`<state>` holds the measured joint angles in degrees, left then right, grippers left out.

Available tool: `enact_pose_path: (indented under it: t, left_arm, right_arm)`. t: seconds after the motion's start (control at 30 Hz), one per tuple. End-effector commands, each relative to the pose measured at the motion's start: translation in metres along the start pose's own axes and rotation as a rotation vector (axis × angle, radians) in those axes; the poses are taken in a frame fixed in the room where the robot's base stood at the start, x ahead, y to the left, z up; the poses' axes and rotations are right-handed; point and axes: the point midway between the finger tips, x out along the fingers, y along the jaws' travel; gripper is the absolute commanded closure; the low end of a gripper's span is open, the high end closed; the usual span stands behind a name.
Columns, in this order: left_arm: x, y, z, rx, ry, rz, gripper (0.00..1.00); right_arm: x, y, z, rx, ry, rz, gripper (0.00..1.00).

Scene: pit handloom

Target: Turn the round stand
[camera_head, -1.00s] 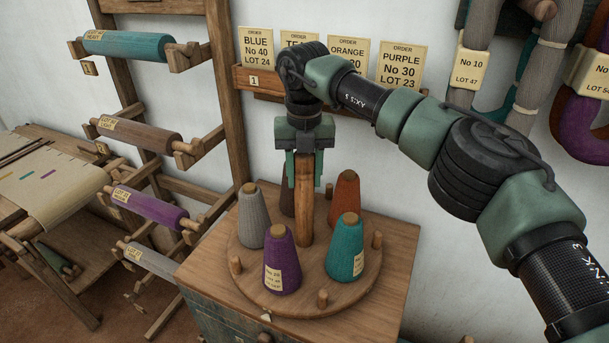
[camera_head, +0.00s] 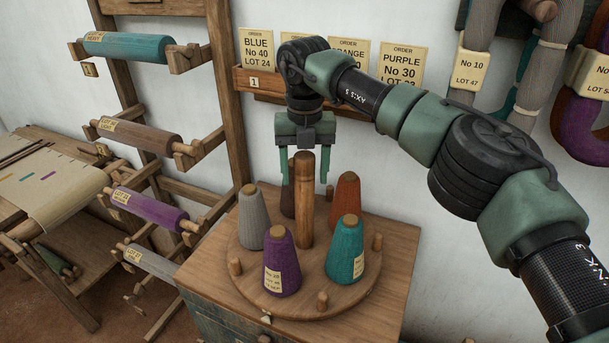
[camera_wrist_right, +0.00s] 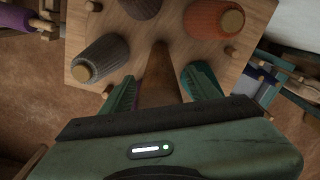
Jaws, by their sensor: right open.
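The round stand (camera_head: 300,303) is a wooden disc on a cabinet top, with an upright wooden post (camera_head: 304,205) at its middle. Around the post stand a grey cone (camera_head: 252,220), a purple cone (camera_head: 282,262), a teal cone (camera_head: 345,250), a rust-orange cone (camera_head: 347,195) and a mostly hidden brown cone (camera_head: 288,201). My right gripper (camera_head: 305,178) is open and empty, behind the upper post, its fingers pointing down either side of it in the picture. In the right wrist view, the post (camera_wrist_right: 158,75) shows between the spread fingers. My left gripper is not in view.
Small wooden pegs (camera_head: 323,301) stick up near the disc's rim. A rack with wound rollers (camera_head: 128,46) stands at the left. Order cards (camera_head: 256,50) stand on a wall shelf behind my right arm. Yarn hanks (camera_head: 538,70) hang at the upper right.

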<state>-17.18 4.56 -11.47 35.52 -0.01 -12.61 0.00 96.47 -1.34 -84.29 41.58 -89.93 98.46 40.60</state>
Motion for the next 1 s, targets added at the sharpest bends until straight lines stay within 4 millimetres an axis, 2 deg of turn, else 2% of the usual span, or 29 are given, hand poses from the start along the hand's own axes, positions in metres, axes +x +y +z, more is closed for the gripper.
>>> enact_pose_path:
  t: [0.1,0.33,0.5,0.8,0.87,1.0]
  left_arm:
    - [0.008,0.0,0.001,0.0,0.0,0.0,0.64]
    - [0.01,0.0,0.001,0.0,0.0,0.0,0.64]
    - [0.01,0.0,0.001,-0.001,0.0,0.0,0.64]
    - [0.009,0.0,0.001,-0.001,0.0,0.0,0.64]
    - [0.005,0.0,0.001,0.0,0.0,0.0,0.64]
    - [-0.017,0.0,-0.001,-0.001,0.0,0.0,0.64]
  right_arm:
    - [-0.019,0.001,0.0,0.001,-0.004,0.002,0.4]
    - [-0.058,0.001,0.0,0.001,-0.004,0.001,0.4]
    - [-0.069,0.001,0.0,-0.001,-0.002,0.002,0.4]
    - [-0.07,0.001,0.0,-0.001,-0.002,0.001,0.4]
    - [-0.074,0.001,0.0,-0.001,-0.002,0.001,0.4]
    - [-0.097,0.0,0.0,-0.001,-0.003,0.001,0.4]
